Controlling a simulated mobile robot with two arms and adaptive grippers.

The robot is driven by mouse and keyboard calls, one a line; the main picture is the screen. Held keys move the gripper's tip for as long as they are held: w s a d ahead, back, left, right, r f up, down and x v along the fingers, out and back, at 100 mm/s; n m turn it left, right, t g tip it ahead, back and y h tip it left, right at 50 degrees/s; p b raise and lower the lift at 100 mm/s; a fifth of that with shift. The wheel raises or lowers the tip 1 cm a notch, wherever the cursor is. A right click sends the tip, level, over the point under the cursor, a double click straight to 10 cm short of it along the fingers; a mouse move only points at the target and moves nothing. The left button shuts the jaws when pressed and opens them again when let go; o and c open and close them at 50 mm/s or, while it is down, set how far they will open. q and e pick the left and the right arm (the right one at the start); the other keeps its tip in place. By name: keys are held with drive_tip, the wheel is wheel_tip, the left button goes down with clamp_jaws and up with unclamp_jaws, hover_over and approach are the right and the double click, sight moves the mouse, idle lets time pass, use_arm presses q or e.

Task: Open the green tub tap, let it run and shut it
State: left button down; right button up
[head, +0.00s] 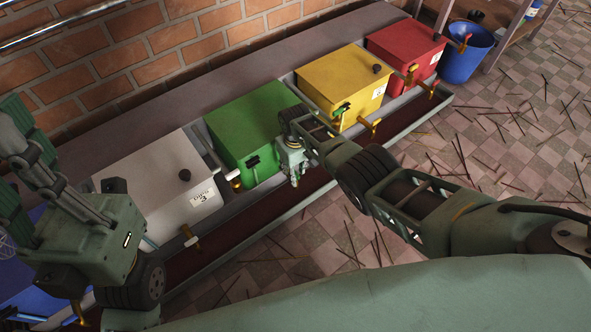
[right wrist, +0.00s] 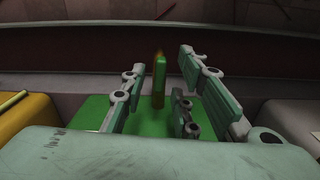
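The green tub (head: 238,122) stands between the white and yellow tubs; its green top also shows in the right wrist view (right wrist: 95,112). My right gripper (head: 294,180) is at the tub's front, in front of its tap, and hides it in the head view. In the right wrist view the tap's upright green handle (right wrist: 160,75) shows between the spread fingers of that gripper, with a gap on both sides. I cannot tell how deep it sits between them. My left gripper (head: 30,150) is raised at the far left, away from the green tub; its opening is unclear.
The white tub (head: 150,180) is left of the green one; the yellow tub (head: 340,75) and red tub (head: 400,50) are right. A dark trough (head: 235,222) runs along their fronts under the taps. A blue bucket (head: 462,60) stands at the far right. Sticks litter the tiled floor.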

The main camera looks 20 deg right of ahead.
sight(296, 173)
drive_tip(key=shift+r, duration=0.15)
wheel_tip(296, 173, up, 12)
idle(0.6)
drive_tip(key=shift+f, duration=0.2)
